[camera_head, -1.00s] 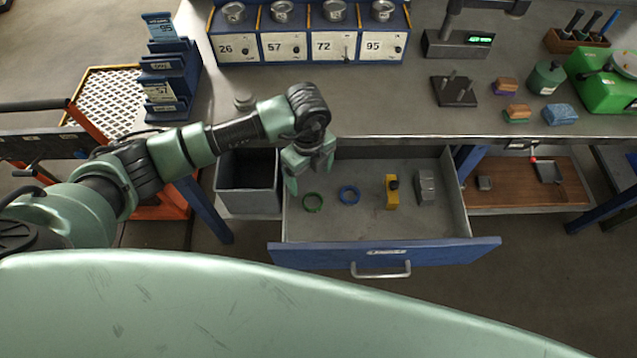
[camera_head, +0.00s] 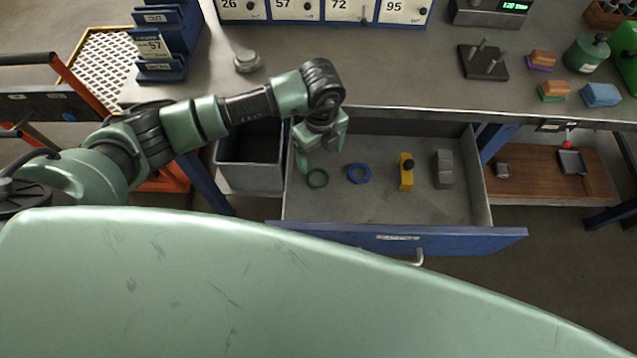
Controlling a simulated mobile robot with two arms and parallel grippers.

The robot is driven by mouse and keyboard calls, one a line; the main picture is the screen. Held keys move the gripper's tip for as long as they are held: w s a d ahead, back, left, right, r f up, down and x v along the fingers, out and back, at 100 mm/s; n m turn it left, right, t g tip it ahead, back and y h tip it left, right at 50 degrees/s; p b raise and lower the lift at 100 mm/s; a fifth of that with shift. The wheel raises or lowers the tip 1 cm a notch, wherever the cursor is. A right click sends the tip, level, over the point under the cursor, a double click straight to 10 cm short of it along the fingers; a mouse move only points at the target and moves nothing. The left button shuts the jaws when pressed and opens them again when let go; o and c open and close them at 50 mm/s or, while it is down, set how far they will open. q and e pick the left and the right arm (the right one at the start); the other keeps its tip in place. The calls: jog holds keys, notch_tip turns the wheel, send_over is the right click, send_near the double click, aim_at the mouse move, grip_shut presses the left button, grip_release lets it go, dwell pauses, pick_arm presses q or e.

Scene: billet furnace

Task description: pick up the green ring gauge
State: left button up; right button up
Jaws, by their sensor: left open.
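The green ring gauge (camera_head: 317,178) lies flat in the open drawer (camera_head: 450,212), near its left side. My left gripper (camera_head: 314,166) is open and points down just above and behind the green ring. One finger shows close to the ring's upper left edge; the other finger is mostly hidden. I cannot tell whether a finger touches the ring. My right gripper is out of view.
A blue ring (camera_head: 358,173), a yellow block-shaped tool (camera_head: 406,172) and grey blocks (camera_head: 442,168) lie to the right in the drawer. A grey bin (camera_head: 249,178) stands left of the drawer. The bench edge (camera_head: 420,112) runs behind and above it.

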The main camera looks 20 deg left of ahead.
aim_at(318, 180)
pick_arm(q)
jog(key=f, duration=0.9)
jog(key=shift+s+a+f, duration=0.15)
jog(key=shift+s+f, duration=0.2)
jog(key=shift+f, duration=0.05)
jog(key=c, duration=1.6)
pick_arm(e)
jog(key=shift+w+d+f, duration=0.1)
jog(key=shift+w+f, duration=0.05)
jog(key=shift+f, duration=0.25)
pick_arm(q)
jog(key=shift+r, duration=0.1)
